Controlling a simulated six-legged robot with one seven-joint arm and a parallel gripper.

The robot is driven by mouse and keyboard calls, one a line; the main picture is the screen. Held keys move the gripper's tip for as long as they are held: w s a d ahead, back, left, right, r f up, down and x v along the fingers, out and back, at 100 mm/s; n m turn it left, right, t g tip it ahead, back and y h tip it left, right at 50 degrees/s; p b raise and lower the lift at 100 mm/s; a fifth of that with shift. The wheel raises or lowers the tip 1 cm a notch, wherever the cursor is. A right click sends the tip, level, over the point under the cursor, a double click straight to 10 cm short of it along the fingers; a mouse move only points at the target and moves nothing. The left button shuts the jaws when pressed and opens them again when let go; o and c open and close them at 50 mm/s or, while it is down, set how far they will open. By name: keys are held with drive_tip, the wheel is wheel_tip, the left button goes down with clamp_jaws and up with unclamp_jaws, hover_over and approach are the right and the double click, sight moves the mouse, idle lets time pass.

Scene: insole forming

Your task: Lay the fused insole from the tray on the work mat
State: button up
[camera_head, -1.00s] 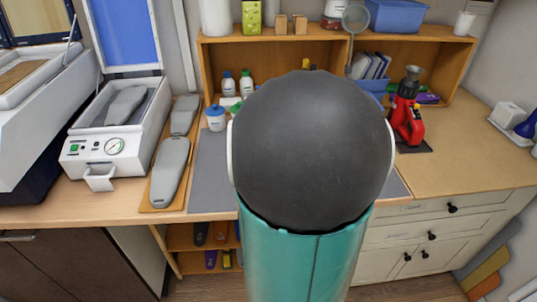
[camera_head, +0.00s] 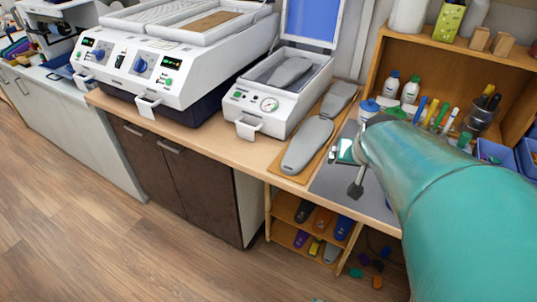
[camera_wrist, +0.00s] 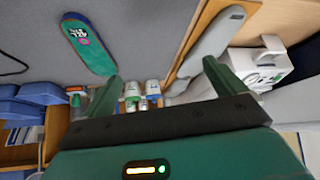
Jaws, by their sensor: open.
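The work mat (camera_head: 332,180) is the flat grey sheet on the bench, beside the wooden board. In the wrist view, a teal insole with a round pink mark (camera_wrist: 88,42) lies flat on the grey mat surface (camera_wrist: 140,30). My gripper (camera_wrist: 162,74) is open, with nothing between its fingers. One end of the insole lies just beyond the left fingertip; I cannot tell if they touch. In the head view my arm covers much of the mat, and the insole cannot be clearly made out. A tray (camera_head: 232,13) with a brown piece sits on the white machine at the left.
A wooden board (camera_head: 291,175) bears grey foot forms (camera_head: 307,145) left of the mat. A white press (camera_head: 258,105) with its lid raised stands beyond it. Bottles (camera_head: 410,90), pens and blue bins (camera_head: 497,155) line the back. Open floor lies at the front left.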

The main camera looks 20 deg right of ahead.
drive_tip(key=s+a+r+n+y, duration=0.1)
drive_tip(key=s+a+r+n, duration=0.1)
drive_tip(key=a, duration=0.8)
drive_tip(key=s+a+r+n+y, duration=0.1)
drive_tip(key=s+a+n, duration=0.3)
drive_tip(key=a, duration=0.6)
drive_tip(key=shift+s+a+r+g+y, duration=0.25)
drive_tip(key=shift+s+r+g+y, duration=0.1)
drive_tip(key=shift+s+y, duration=0.3)
drive_tip(key=shift+w, duration=0.1)
